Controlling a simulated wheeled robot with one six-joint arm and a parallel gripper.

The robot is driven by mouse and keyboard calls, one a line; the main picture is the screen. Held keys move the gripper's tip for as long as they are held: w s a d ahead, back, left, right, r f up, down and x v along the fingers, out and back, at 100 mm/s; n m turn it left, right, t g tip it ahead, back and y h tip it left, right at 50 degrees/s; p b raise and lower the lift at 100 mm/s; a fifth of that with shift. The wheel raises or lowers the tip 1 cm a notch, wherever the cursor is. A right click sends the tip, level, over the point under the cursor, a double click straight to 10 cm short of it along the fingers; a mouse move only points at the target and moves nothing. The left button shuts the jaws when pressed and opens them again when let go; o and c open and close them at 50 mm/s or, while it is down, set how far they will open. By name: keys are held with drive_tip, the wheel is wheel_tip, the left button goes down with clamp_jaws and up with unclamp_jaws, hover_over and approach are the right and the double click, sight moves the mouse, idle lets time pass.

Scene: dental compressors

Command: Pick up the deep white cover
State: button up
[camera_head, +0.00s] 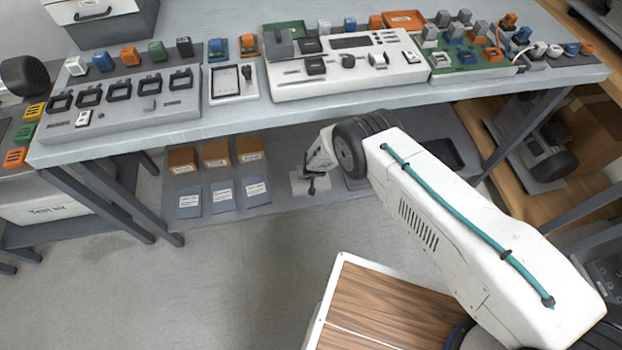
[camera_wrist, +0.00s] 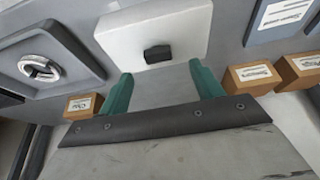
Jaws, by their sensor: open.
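A white rectangular cover (camera_wrist: 185,22) with a black knob (camera_wrist: 157,53) lies on the lower shelf in the wrist view. How deep it is cannot be told. It shows partly in the head view as a small pale plate (camera_head: 297,186), mostly hidden by my wrist. My gripper (camera_wrist: 160,70) has two green fingers, spread apart with nothing between them. The fingertips are near the cover's edge and the knob appears between and ahead of them. Contact cannot be told. In the head view my gripper's fingers are not clear.
Brown boxes (camera_head: 216,153) and blue-grey labelled packets (camera_head: 222,195) lie beside the cover. A grey panel with a ring handle (camera_wrist: 40,68) is on its other side. The tabletop (camera_head: 230,118) overhangs the lower shelf (camera_head: 277,200) and carries several devices.

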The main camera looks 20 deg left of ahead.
drive_tip(key=shift+a+f, duration=0.15)
drive_tip(key=shift+f, duration=0.25)
drive_tip(key=shift+d+x, duration=0.15)
drive_tip(key=shift+x, duration=0.75)
drive_tip(key=shift+d+x, duration=0.1)
drive_tip(key=shift+x, duration=1.65)
drive_tip(key=shift+w+r, duration=0.1)
clamp_jaws()
drive_tip(key=shift+r, duration=0.15)
